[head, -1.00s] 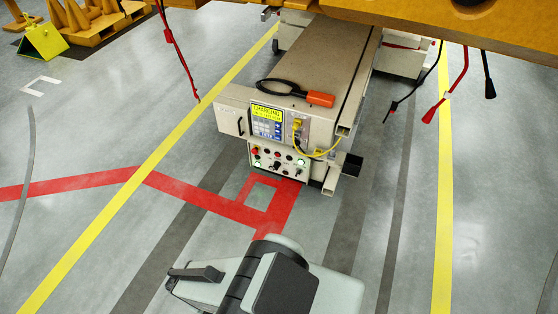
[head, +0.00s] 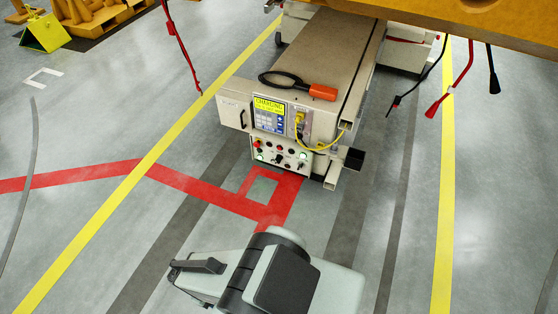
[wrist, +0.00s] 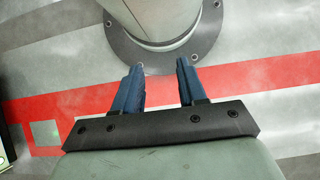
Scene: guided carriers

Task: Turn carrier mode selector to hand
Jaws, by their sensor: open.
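The carrier (head: 325,55) is a long beige-topped unit with a control end facing me in the head view. Its lower panel (head: 281,154) carries several small knobs, buttons and lamps, red, green and black. The mode selector is among these small controls, but I cannot tell which one it is or how it is set. Above it, a yellow display (head: 268,106) reads "CHARGING". My gripper (wrist: 159,64) is open and empty in the wrist view, with two blue fingers over the floor, apart from the panel. In the head view my arm's end lies in front of the carrier.
A yellow cable (head: 325,147) loops from the panel's right side. Floor in front is clear, with red and yellow markings.

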